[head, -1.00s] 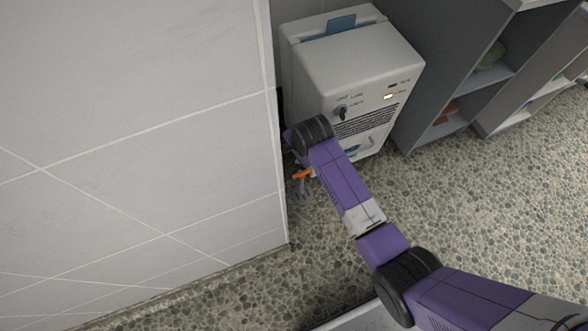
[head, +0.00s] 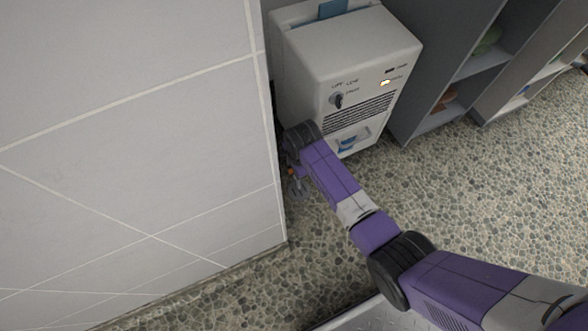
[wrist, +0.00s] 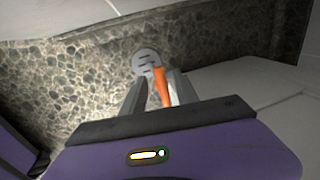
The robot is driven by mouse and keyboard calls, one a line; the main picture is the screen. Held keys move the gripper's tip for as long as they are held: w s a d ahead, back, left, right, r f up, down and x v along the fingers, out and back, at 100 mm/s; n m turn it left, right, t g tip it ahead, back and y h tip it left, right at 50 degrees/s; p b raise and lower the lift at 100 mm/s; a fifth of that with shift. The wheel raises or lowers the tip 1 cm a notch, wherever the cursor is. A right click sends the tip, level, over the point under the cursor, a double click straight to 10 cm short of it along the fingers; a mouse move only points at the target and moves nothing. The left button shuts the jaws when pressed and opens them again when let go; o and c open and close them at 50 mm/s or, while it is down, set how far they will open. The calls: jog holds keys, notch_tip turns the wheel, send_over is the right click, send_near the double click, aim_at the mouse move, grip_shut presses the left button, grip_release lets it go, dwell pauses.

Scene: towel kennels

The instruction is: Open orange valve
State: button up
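The orange valve handle (wrist: 161,88) shows in the wrist view between the two fingers of my gripper (wrist: 158,77). The handle lies nearer the right finger, with a gap to the left finger. The fingers stand apart, and I cannot tell whether the right one touches the handle. In the head view only a small bit of the orange valve (head: 291,171) shows, low beside the wall corner. My wrist hides most of it, and my fingers are hard to make out there.
A grey slotted disc (wrist: 147,61) lies beyond the handle. A white machine (head: 347,62) with a dial stands behind my wrist. A tiled wall (head: 130,130) is close on the left. Grey shelves (head: 450,75) stand at the right. The pebbled floor (head: 480,190) is clear at the right.

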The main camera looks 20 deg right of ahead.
jog(key=shift+w+f, duration=0.1)
jog(key=shift+f, duration=0.2)
grip_shut()
jog(key=n+p, duration=0.1)
jog(key=n, duration=0.5)
jog(key=s+d+n+g+y+p, duration=0.1)
jog(key=n+p, duration=0.1)
jog(key=n, duration=0.4)
jog(key=d+n+g+y+p, duration=0.1)
jog(key=n+p, duration=0.1)
jog(key=n, duration=0.3)
jog(key=shift+s+d+n, duration=0.15)
jog(key=shift+s+n, duration=0.05)
jog(key=shift+n, duration=0.2)
dwell(0.5)
